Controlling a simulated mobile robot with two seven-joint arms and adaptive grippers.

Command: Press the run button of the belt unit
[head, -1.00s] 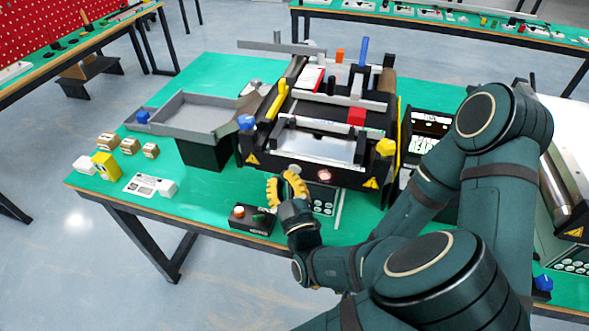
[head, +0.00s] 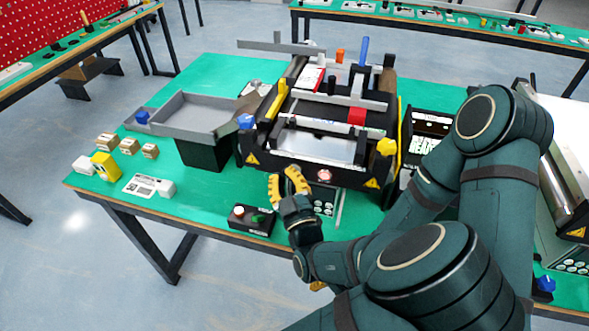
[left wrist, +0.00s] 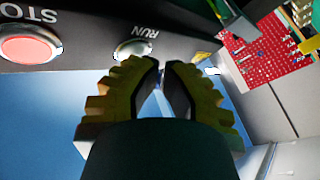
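My left gripper (head: 283,176) has yellow ribbed fingers and is right of the box in the head view. In the left wrist view its fingertips (left wrist: 164,64) nearly meet, empty, just right of the RUN button. My right gripper cannot be made out.
The belt unit (head: 315,176) stands behind the gripper, with yellow and blue knobs at its front corners. A grey tray (head: 205,118) and several small boxes lie to the left. A second machine (head: 560,150) stands at the right. Bare table lies left of the control box.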

